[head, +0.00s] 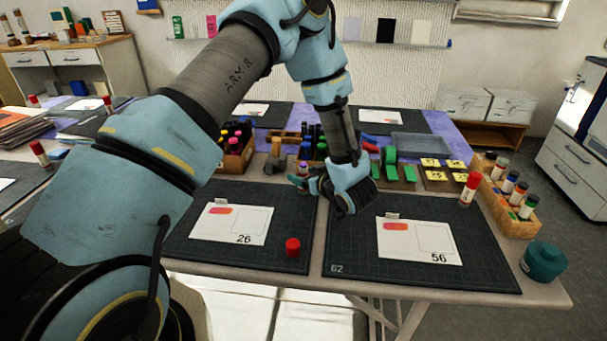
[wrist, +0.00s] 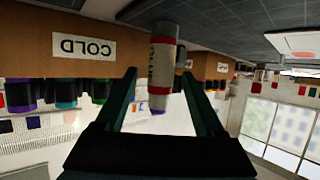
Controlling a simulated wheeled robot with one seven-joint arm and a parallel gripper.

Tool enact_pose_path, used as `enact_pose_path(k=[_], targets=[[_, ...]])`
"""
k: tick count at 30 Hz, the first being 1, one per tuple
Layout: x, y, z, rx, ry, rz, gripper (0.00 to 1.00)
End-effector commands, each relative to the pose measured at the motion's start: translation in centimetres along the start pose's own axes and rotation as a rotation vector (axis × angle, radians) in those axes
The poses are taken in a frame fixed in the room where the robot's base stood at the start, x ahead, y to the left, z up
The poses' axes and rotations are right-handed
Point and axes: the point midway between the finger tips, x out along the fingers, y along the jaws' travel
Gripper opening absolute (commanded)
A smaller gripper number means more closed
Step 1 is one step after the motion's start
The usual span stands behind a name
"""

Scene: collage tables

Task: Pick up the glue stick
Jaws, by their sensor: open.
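The glue stick (wrist: 161,62) shows in the wrist view, which is upside down. It is a pale cylinder with a red band, lettering and a purple tip, standing upright on a dark mat. My gripper (wrist: 159,80) is open, with one finger on each side of the stick and visible gaps between. In the head view the purple top of the glue stick (head: 303,168) shows beside my gripper (head: 300,181), at the back of the left mat; its lower part is partly hidden.
A loose red cap (head: 292,247) lies on the left mat (head: 190,255). Another red-capped stick (head: 469,189) stands at right, by a wooden rack (head: 518,226) of bottles. A teal jar (head: 543,261) stands at the right table corner. Marker boxes (head: 235,161) stand behind. Cards (head: 232,223) lie flat.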

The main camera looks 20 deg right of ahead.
Motion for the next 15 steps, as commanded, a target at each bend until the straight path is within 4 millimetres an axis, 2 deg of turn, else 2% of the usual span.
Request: enact_pose_path(k=[3, 10, 15], targets=[[0.82, -0.04, 0.01, 0.001, -0.001, 0.0, 0.71], [0.91, -0.01, 0.07, 0.0, 0.0, 0.001, 0.7], [0.9, -0.01, 0.07, 0.0, 0.0, 0.001, 0.51]])
